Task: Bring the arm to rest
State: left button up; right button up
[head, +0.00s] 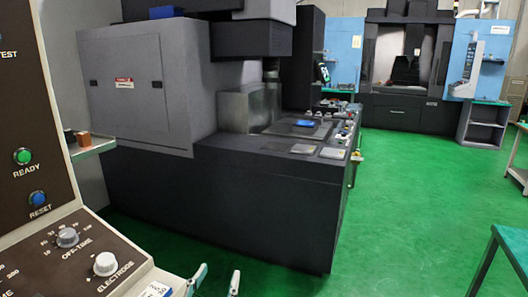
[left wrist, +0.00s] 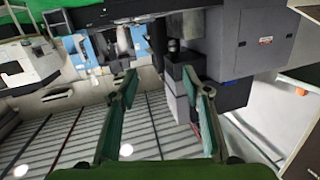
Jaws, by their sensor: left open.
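My left gripper (head: 216,282) shows at the bottom of the head view, with only its two fingertips in frame. The tips stand apart, with nothing between them. It is to the right of the control panel (head: 35,110) and of the white ELECTRODE knob (head: 105,263), apart from both. In the left wrist view, the left gripper (left wrist: 160,82) has its two green fingers spread, and the gap is empty. That view is tilted, with the ceiling lights low in the picture. My right gripper is in neither view.
A dark grey machine (head: 230,215) fills the middle of the head view. On the panel are a green READY button (head: 23,156), a blue RESET button (head: 38,199) and an OFF-TIME knob (head: 67,237). The green floor (head: 410,225) is open to the right, with a table (head: 512,245) at the edge.

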pick_arm(q)
jog(key=s+a+f+n+g+y, duration=0.15)
jog(key=s+a+f+g, duration=0.35)
jog(key=f, duration=0.6)
jog(key=s+a+f+g, duration=0.35)
jog(key=s+f, duration=0.35)
jog(key=s, duration=0.4)
jog(key=s+a+f+g, duration=0.2)
jog(key=s+f+g, duration=0.35)
jog(key=s, duration=0.55)
notch_tip(320, 180, down, 27)
jog(key=s+m, duration=0.1)
jog(key=s, duration=0.2)
jog(key=s+a+f+g+y, duration=0.1)
jog(key=s+a+f, duration=0.1)
jog(key=s+f, duration=1.4)
jog(key=shift+s+a+f+g, duration=0.2)
jog(key=shift+s+a+g, duration=0.1)
jog(key=shift+s+g, duration=0.1)
